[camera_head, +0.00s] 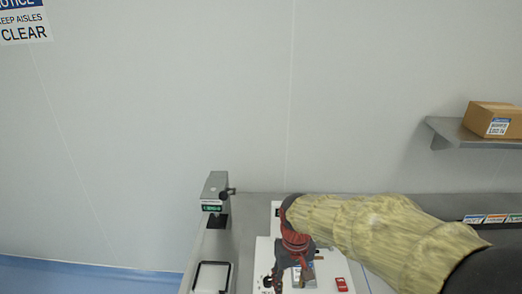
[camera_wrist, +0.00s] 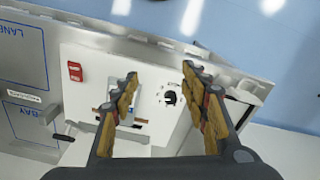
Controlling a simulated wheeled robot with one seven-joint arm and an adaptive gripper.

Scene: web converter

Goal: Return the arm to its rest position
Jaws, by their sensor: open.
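My arm wears a pale yellow sleeve and reaches in from the right in the head view, above the bench. My gripper (camera_head: 291,272) points down over a white panel (camera_head: 262,248) and partly hides it. In the wrist view my gripper (camera_wrist: 160,72) has its two yellow-and-dark fingers spread wide with nothing held between them. The white panel (camera_wrist: 85,50) lies beyond the fingers, with a red rocker switch (camera_wrist: 75,71) at left and a black round knob (camera_wrist: 169,97) between the fingers. Whether the fingers touch the panel cannot be told.
A grey device with a green display (camera_head: 212,208) stands at the bench's back left. A white tray with a black rim (camera_head: 229,277) is at the front left. A shelf (camera_head: 450,131) holding a cardboard box (camera_head: 492,119) is on the right wall. Blue floor (camera_head: 90,280) lies left.

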